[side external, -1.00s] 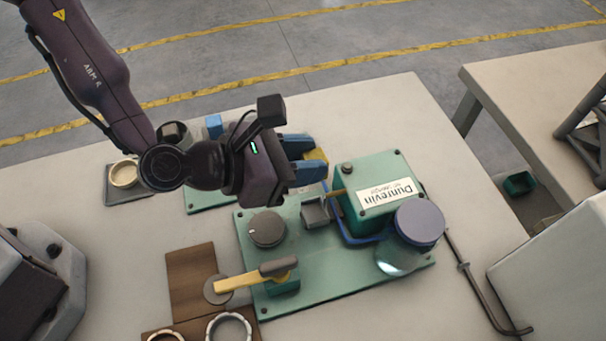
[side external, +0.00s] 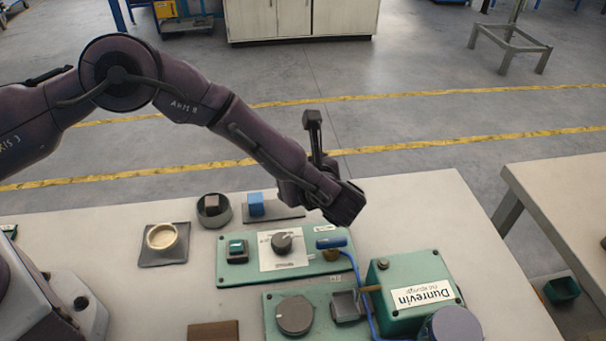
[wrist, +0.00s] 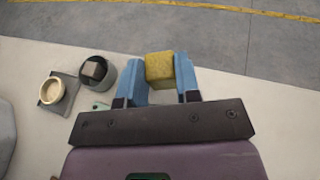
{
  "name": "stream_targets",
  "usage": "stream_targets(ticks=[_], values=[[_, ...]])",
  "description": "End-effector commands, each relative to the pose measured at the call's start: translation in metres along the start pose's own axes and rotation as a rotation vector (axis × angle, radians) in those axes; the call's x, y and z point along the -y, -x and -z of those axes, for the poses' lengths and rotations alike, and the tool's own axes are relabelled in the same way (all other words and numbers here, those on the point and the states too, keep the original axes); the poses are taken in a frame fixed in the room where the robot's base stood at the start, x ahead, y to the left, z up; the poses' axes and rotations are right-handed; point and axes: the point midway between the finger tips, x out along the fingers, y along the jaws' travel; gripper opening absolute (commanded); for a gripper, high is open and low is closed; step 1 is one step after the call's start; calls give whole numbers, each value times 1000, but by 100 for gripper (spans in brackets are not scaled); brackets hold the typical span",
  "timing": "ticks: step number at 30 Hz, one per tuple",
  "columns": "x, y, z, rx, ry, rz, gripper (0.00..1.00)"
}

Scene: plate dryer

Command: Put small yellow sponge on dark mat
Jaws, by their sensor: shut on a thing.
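The small yellow sponge (wrist: 159,70) is between the blue fingers of my gripper (wrist: 160,80) in the wrist view, and my gripper is shut on it. Another dark mat (side external: 176,262) lies further left under a cream bowl (side external: 161,237).
A green panel (side external: 227,270) with a knob lies in front. The table's right part is clear.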

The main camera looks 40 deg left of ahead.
Motion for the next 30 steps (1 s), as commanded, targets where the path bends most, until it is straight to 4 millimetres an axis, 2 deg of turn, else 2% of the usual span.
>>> stream_targets(ticks=[5,21,30], values=[[-3,1,1,0,19,-52,9],[-3,-20,51,-1,17,-52,9],[-3,-24,61,-2,18,-51,9]])
